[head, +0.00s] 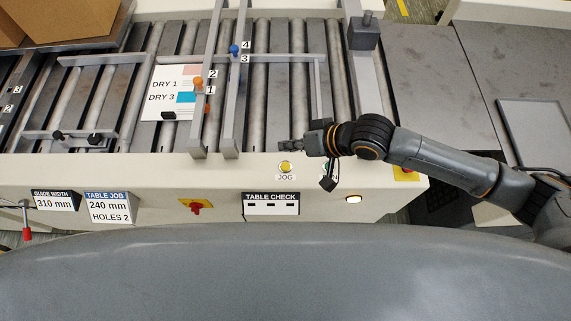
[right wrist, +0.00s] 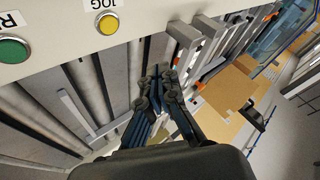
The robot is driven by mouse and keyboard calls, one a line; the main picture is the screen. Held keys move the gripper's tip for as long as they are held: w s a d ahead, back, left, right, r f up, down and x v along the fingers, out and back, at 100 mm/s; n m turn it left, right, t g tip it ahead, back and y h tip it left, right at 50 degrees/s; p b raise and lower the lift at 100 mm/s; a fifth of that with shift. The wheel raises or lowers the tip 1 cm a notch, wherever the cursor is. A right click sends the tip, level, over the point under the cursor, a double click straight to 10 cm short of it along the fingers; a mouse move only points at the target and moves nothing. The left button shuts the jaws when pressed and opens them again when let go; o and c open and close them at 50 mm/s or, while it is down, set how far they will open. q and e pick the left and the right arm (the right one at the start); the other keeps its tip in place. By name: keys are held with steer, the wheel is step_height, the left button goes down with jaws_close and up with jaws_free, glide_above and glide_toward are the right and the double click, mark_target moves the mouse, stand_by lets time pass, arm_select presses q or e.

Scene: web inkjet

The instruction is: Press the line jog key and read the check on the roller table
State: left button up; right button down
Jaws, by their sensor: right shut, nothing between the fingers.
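The yellow jog key (head: 286,166) sits on the cream front ledge of the roller table, with a JOG label below it. It also shows in the right wrist view (right wrist: 107,23). My right gripper (head: 287,145) is shut and empty, just beyond the key on the roller side and apart from it. Its fingers also show in the right wrist view (right wrist: 158,76). The TABLE CHECK display (head: 271,205) on the front panel shows three short dashes. The roller table (head: 259,85) carries a sheet (head: 160,84) marked DRY 1 and DRY 3. My left gripper is not in view.
A green button (right wrist: 12,50) sits beside the jog key. A red knob (head: 196,207) on a yellow plate and a pale lit lamp (head: 353,198) are on the front panel. Signs read GUIDE WIDTH 310 mm (head: 54,201) and TABLE JOB 240 mm, HOLES 2 (head: 108,208). Rails (head: 240,100) cross the rollers.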

steer(key=b, duration=0.7)
glide_above(288, 167)
step_height(288, 167, down, 6)
steer(key=shift+d+f, duration=0.1)
steer(key=shift+f, duration=0.1)
steer(key=shift+f+b, duration=0.3)
steer(key=shift+f, duration=0.7)
steer(key=shift+f, duration=0.1)
steer(key=shift+f, duration=0.25)
